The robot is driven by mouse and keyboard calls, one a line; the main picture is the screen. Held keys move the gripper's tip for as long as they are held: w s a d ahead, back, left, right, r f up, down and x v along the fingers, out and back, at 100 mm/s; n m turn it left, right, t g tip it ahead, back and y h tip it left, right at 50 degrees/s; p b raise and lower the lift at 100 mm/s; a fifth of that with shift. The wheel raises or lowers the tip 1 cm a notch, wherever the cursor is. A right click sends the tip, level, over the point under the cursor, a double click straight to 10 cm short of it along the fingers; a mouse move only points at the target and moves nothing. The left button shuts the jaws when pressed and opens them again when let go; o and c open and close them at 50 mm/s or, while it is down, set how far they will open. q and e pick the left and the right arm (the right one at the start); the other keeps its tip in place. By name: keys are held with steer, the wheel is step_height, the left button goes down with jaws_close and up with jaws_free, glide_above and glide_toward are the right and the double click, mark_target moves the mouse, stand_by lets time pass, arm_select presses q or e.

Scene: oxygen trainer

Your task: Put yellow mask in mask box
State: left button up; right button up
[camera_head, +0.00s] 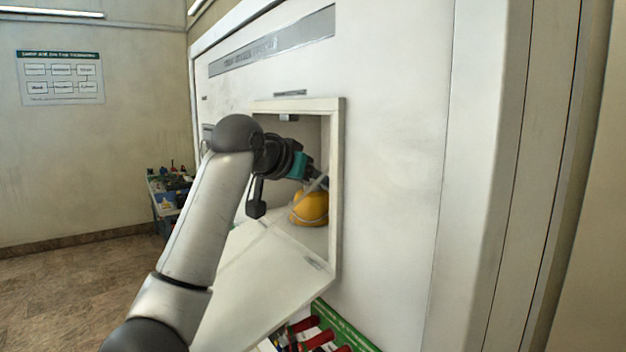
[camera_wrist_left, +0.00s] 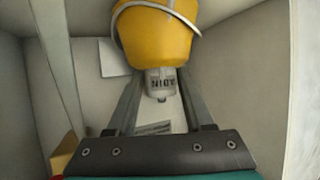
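The yellow mask (camera_head: 310,208) is inside the open mask box (camera_head: 337,190) in the wall panel, low in the compartment by its right side. A pale strap rises from it. My left gripper (camera_head: 316,178) reaches into the box just above the mask. In the left wrist view, the yellow mask (camera_wrist_left: 155,42) is at the top, with its grey lettered valve pointing down between the two fingers. The fingertips are partly hidden by the mask. My right gripper is not in view.
The box's lid (camera_head: 255,285) hangs open below the opening. Box walls stand close around my left gripper. A green-edged rack with red-handled items (camera_head: 320,338) is below the lid. A cluttered stand (camera_head: 168,195) is farther back; open floor lies left.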

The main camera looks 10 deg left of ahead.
arm_select(q)
steer(key=shift+o, duration=1.2)
steer(key=shift+s+a+r, duration=0.1)
steer(key=shift+s+r, duration=0.05)
steer(key=shift+s, duration=0.1)
steer(key=shift+w, duration=0.15)
steer(key=shift+r, duration=0.2)
steer(key=v, duration=1.2)
steer(key=shift+f, duration=0.15)
